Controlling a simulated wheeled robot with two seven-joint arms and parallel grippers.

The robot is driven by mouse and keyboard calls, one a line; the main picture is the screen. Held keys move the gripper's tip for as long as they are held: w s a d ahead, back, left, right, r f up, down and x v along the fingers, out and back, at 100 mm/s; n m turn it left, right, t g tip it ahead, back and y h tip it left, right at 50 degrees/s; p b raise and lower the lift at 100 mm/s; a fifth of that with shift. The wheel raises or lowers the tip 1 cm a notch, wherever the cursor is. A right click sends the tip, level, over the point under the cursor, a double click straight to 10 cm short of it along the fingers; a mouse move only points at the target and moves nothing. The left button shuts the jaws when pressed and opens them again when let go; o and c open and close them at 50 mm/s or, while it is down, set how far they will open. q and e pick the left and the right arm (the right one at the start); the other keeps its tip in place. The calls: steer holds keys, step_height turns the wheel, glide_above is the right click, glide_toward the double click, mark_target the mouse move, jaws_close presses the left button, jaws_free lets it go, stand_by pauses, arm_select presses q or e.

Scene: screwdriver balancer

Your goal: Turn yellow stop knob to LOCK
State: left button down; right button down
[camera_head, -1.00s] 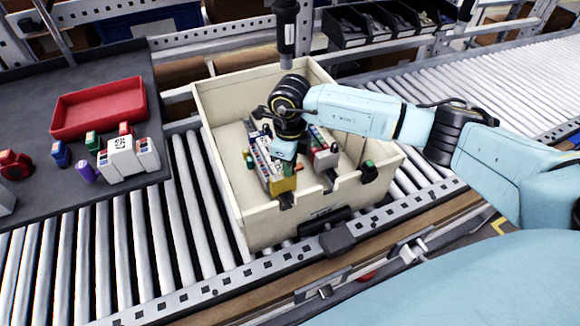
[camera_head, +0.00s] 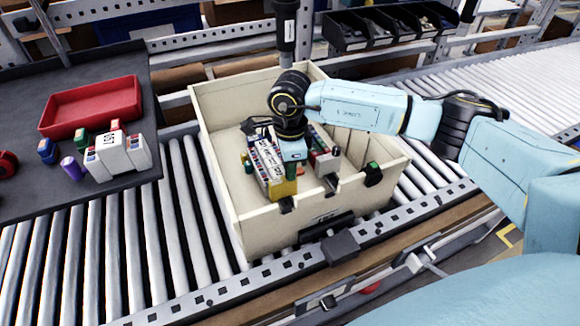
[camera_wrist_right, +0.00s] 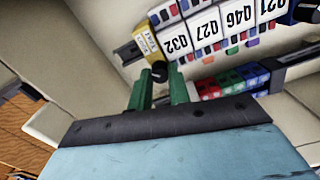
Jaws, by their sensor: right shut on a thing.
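The yellow stop (camera_head: 284,188) sits at the front end of a row of labelled terminal blocks (camera_head: 264,160) inside the cream crate (camera_head: 225,190). In the right wrist view the yellow stop (camera_wrist_right: 145,42) carries a small printed label, and a small dark knob (camera_wrist_right: 159,72) stands at its end. My right gripper (camera_wrist_right: 160,88) has its green fingers on either side of this knob and is shut on it. In the head view my right gripper (camera_head: 290,170) points down into the crate just behind the yellow stop. The knob's setting cannot be read. My left gripper is out of view.
A second row of modules (camera_head: 324,158) stands close to the right in the crate. A red tray (camera_head: 90,106) and several small coloured parts lie on the dark table at left. A black tool (camera_head: 286,30) hangs above the crate's back. Rollers (camera_head: 160,230) run beside the crate.

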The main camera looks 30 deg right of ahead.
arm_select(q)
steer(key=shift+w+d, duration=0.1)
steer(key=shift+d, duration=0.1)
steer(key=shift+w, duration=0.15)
arm_select(e)
steer(key=c, duration=1.3)
jaws_free()
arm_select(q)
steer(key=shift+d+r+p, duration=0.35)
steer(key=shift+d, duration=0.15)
arm_select(e)
step_height(320, 180, up, 13)
steer(key=shift+r, duration=0.2)
steer(key=shift+s+f, duration=0.1)
